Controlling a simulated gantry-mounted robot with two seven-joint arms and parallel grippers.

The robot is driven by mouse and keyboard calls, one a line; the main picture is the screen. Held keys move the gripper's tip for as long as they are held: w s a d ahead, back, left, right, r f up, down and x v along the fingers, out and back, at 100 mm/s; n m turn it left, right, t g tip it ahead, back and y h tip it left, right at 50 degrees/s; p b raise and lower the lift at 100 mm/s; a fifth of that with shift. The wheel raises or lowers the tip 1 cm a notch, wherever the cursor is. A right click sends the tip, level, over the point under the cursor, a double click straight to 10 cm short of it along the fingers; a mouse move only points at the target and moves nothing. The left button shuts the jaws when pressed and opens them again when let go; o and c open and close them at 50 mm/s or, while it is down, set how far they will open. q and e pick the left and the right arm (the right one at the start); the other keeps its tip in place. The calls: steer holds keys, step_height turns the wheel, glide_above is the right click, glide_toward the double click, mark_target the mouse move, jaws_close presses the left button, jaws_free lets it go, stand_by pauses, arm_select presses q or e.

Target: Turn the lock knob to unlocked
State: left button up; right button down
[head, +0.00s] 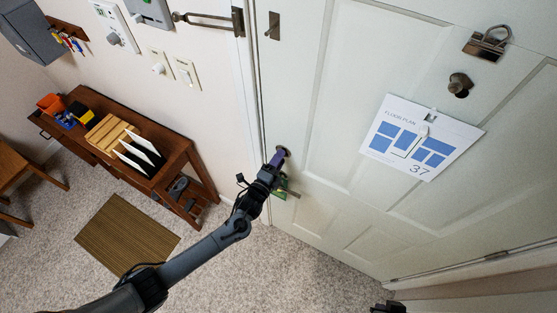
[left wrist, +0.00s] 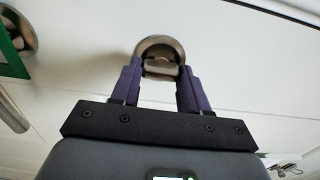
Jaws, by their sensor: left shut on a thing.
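The lock knob (left wrist: 161,62) is a round metal piece on the white door (head: 345,60). In the left wrist view it sits between the two purple fingers of my left gripper (left wrist: 160,85). My left gripper is shut on the knob, with one finger on each side. In the head view my left gripper (head: 277,160) reaches the door's left edge and mostly hides the knob. A door handle (head: 290,193) with a green tag lies just below it, and the tag (left wrist: 12,48) also shows at the left of the left wrist view. A dark piece at the bottom edge of the head view may be my right gripper, but its fingers are not clear.
A floor plan sheet (head: 419,138) hangs on the door, below a metal knob (head: 460,84) and a latch (head: 487,44). A wooden console table (head: 180,150) stands left, with a brown mat (head: 127,236) on the carpet. Switches (head: 186,72) are on the wall.

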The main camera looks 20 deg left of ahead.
arm_select(q)
steer(key=o, duration=1.1)
steer(key=shift+c, duration=0.2)
steer(key=s+a, duration=0.1)
steer(key=s, duration=0.9)
steer(key=shift+s+a+b, duration=0.3)
steer(key=shift+s+b, duration=0.05)
steer(key=shift+s, duration=0.05)
